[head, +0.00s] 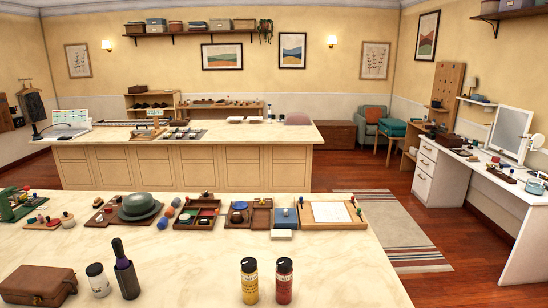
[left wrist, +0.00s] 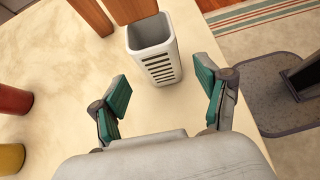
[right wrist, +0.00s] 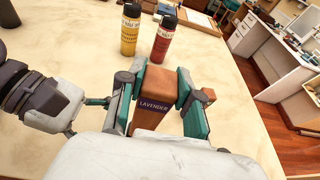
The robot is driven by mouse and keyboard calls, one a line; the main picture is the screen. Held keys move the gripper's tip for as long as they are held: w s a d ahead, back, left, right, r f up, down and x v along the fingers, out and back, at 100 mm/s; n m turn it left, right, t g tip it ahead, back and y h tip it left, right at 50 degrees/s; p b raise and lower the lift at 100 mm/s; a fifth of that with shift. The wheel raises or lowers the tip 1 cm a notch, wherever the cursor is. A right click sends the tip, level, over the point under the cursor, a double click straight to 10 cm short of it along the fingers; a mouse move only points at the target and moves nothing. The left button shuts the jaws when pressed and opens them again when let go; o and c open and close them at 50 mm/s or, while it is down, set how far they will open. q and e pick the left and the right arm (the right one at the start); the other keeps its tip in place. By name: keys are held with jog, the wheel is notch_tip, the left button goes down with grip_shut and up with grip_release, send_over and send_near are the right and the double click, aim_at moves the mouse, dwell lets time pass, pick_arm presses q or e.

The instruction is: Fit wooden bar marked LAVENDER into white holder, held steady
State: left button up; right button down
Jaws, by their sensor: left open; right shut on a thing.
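The wooden bar marked LAVENDER (right wrist: 155,95) is brown with a dark purple label. My right gripper (right wrist: 165,85) is shut on it in the right wrist view, above the pale tabletop. The white holder (left wrist: 162,72) is a tall, open-topped box with dark slots in its side, seen in the left wrist view. It looks empty inside. My left gripper (left wrist: 165,88) is open, its teal fingers on the near side of the holder and apart from it. Brown wooden pieces (left wrist: 132,10) show beyond the holder; I cannot tell whether one is the bar. The head view shows neither gripper.
A yellow bottle (head: 249,281) and a red bottle (head: 284,281) stand near the table's front. A dark bottle (head: 125,270), a white jar (head: 98,280) and a brown case (head: 38,286) are at left. Trays line the back edge. The middle is clear.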

pick_arm(q)
jog(key=shift+x, duration=3.25)
jog(key=shift+c, duration=0.3)
jog(key=c, duration=1.1)
